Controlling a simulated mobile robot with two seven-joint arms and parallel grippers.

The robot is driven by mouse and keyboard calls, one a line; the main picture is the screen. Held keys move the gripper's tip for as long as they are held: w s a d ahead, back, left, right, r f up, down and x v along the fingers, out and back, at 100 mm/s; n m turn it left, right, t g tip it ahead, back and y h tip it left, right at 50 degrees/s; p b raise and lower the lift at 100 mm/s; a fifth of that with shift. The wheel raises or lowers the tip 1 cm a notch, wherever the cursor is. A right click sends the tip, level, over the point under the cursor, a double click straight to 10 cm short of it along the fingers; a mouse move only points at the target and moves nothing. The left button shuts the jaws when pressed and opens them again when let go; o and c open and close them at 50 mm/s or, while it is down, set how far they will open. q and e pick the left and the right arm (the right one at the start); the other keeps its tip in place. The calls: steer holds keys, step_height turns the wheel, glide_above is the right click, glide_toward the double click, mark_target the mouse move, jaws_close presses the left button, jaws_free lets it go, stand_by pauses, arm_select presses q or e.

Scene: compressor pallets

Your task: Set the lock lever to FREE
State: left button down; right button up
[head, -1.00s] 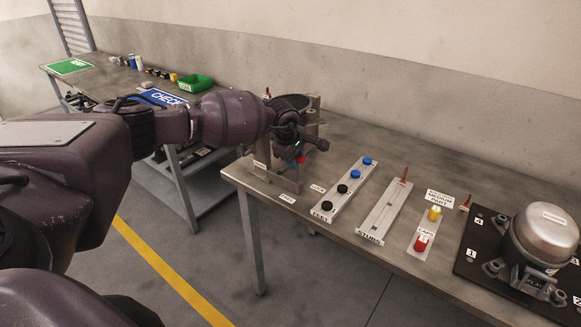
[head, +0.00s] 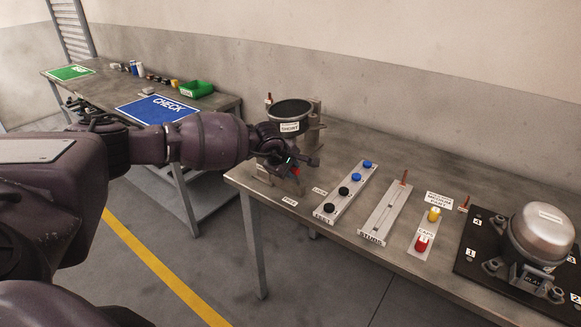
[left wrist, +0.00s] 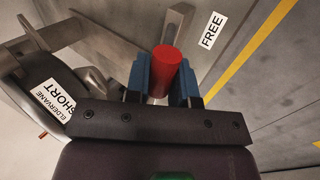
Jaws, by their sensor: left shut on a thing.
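My left gripper (head: 292,168) is at the front of the metal stand that carries a dark round vessel (head: 290,108). In the left wrist view, the blue fingers of this gripper (left wrist: 162,82) are shut on the red knob of the lock lever (left wrist: 166,62). A little of the red also shows in the head view (head: 296,171). The FREE label (left wrist: 212,31) lies on the table beyond the knob, up and to the right. In the head view, two small labels (head: 290,201) and (head: 320,190) lie near the table edge. The lever's lower part is hidden. My right gripper is not in view.
A strip with black and blue knobs (head: 335,206), a slotted plate (head: 377,228) and a plate with yellow and red caps (head: 421,245) lie to the right. A compressor (head: 545,237) stands on a dark pallet at far right. A CHECK mat (head: 145,108) is on the back table.

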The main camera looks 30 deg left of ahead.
arm_select(q)
steer(key=shift+s+f, duration=0.2)
steer(key=shift+f, duration=0.15)
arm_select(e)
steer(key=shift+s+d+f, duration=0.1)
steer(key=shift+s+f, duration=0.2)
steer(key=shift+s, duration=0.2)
arm_select(q)
steer(key=c, duration=1)
jaws_free()
steer(key=shift+o, duration=0.2)
steer(key=shift+w+r, duration=0.1)
steer(key=shift+r, duration=0.3)
steer(key=v, duration=1)
steer(key=shift+s, duration=0.25)
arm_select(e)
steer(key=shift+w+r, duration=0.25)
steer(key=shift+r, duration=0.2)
arm_select(q)
steer(key=shift+a, duration=0.1)
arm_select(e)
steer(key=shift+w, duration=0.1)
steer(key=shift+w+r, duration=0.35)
